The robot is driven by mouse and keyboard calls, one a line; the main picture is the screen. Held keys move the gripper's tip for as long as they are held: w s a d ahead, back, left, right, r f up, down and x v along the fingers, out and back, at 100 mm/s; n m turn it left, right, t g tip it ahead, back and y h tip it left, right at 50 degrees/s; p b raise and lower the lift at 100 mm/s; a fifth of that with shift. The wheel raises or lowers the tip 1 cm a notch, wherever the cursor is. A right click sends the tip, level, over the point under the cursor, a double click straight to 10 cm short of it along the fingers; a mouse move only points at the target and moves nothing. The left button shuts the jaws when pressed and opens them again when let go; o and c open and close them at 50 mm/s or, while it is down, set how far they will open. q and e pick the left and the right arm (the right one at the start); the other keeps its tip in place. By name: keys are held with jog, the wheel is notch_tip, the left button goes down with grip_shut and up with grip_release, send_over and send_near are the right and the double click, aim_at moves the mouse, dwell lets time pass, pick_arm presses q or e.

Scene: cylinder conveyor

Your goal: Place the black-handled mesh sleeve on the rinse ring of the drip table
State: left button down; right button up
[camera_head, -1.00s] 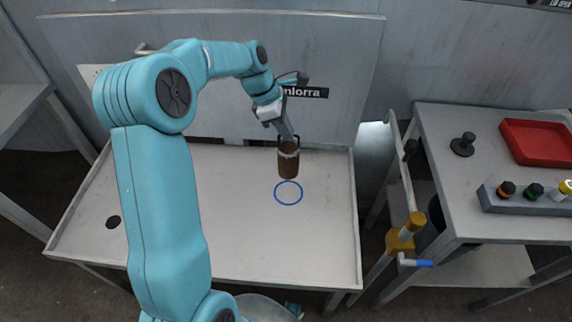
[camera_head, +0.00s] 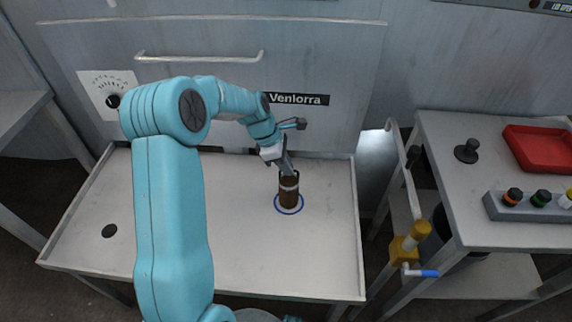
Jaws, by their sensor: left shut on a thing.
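The mesh sleeve (camera_head: 288,192) is a brown cylinder with a pale band and a dark handle at its top. My left gripper (camera_head: 284,169) is shut on it at the handle. The sleeve is upright, with its lower end inside the outline of the blue rinse ring (camera_head: 289,212). I cannot tell whether its base touches the surface. The ring is on the pale drip table (camera_head: 250,250), right of its middle. My right gripper is not in view.
A raised rim edges the drip table, and a dark round spot (camera_head: 109,231) lies at its left. To the right, a side table (camera_head: 450,200) bears a red tray (camera_head: 540,150), a black knobbed piece (camera_head: 467,151) and a rack (camera_head: 525,207) with coloured caps. A yellow-brown fitting (camera_head: 410,242) stands between the tables.

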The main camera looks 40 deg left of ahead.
pick_arm(q)
jog(key=c, duration=1.3)
grip_release()
jog(key=shift+f, duration=0.15)
jog(key=shift+o, duration=0.2)
jog(key=p+v, duration=0.2)
jog(key=v, duration=1)
jog(key=shift+d+r+p, duration=0.1)
jog(key=shift+r+p, duration=0.1)
jog(key=shift+p, duration=0.1)
